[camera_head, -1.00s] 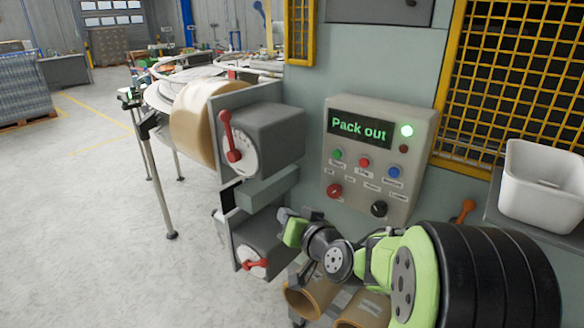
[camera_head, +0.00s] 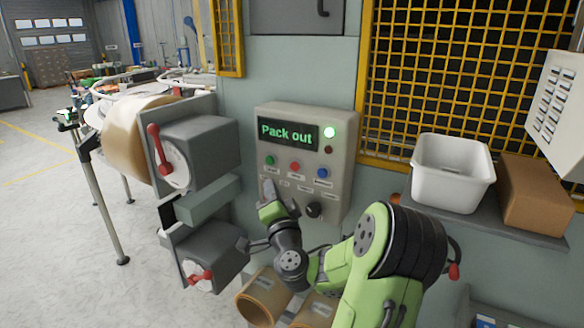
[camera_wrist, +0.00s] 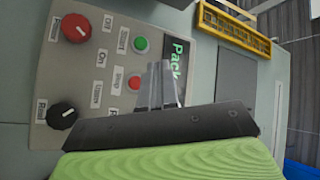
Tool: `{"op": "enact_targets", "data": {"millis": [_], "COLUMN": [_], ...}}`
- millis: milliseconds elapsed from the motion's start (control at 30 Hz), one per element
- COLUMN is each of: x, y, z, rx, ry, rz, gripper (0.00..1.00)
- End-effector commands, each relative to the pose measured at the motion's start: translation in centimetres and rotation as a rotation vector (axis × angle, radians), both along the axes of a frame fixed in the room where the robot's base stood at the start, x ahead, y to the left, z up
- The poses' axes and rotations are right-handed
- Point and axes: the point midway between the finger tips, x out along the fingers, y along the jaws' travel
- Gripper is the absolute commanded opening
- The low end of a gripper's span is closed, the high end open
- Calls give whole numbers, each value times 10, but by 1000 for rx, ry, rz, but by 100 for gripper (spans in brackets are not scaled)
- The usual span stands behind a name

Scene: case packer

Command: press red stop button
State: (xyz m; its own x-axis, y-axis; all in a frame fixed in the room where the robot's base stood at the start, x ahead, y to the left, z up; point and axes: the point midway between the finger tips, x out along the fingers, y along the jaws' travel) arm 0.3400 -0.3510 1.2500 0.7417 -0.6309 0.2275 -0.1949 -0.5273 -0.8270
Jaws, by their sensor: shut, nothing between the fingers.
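The red stop button (camera_head: 295,166) is a small round button on the grey control panel (camera_head: 345,150), between a green button (camera_head: 269,159) and a blue button (camera_head: 322,173). In the wrist view the red button (camera_wrist: 135,82) shows just left of my fingers. My gripper (camera_head: 267,188) is shut and empty in front of the panel. In the head view its fingertips are below and left of the red button. In the wrist view the fingertips (camera_wrist: 160,68) appear beside it. I cannot tell whether they touch the panel. The blue button is hidden in the wrist view.
A red knob (camera_wrist: 76,28) and a black knob (camera_head: 314,209) sit lower on the panel. The display (camera_head: 287,132) reads "Pack out". Grey boxes with red levers (camera_head: 160,150) stand left. A white bin (camera_head: 452,175) and brown box (camera_head: 540,195) stand right.

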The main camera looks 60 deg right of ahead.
Motion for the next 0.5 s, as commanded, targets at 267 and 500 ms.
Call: {"op": "enact_targets", "data": {"millis": [267, 500], "x": [3, 7], "y": [-41, -71], "z": [5, 4], "rx": [1, -3], "ry": [-2, 0], "rz": [-3, -2], "gripper": [0, 0]}}
